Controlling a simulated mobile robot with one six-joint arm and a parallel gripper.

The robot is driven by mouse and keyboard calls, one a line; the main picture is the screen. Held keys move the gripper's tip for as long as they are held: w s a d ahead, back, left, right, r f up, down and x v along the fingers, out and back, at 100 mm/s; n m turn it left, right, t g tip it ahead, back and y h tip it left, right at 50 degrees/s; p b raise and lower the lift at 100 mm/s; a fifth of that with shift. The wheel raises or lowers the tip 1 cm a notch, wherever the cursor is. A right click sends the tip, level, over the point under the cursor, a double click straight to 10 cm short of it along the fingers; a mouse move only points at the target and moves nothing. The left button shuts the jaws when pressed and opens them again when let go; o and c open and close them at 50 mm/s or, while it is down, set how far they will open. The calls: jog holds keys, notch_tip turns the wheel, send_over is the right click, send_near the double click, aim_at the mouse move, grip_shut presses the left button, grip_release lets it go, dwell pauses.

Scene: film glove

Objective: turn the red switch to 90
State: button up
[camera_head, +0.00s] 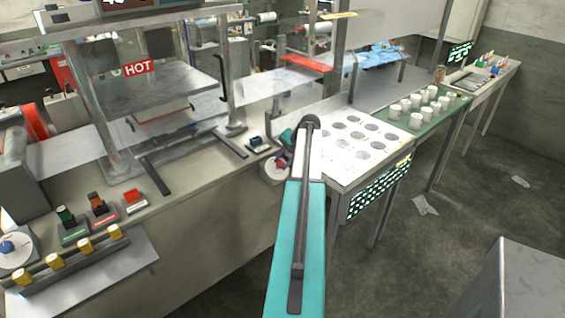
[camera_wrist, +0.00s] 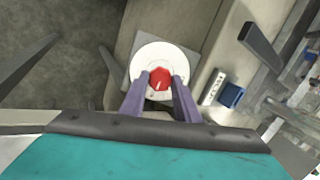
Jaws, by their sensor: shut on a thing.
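The red switch (camera_wrist: 159,79) is a small red knob on a round white dial (camera_wrist: 150,60), seen from above in the wrist view. My gripper (camera_wrist: 160,82) has its two purple-grey fingers on either side of the knob, shut on it. In the head view the white dial (camera_head: 270,170) shows at the table's edge, left of my teal arm. My gripper is mostly hidden there by the arm. Dial markings are too small to read.
A blue switch (camera_wrist: 232,95) sits beside the dial. A white plate with round holes (camera_head: 345,148) lies to the right, with several white cups (camera_head: 416,120) beyond it. A machine with a HOT sign (camera_head: 138,67) stands to the left. Floor is open in front.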

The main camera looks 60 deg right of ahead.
jog(key=o, duration=1)
jog(key=shift+o, duration=0.2)
jog(key=b+v, duration=0.2)
jog(key=v, duration=1.1)
jog(key=shift+s+r+b, duration=0.2)
jog(key=shift+r+b, duration=0.1)
jog(key=shift+b, duration=0.1)
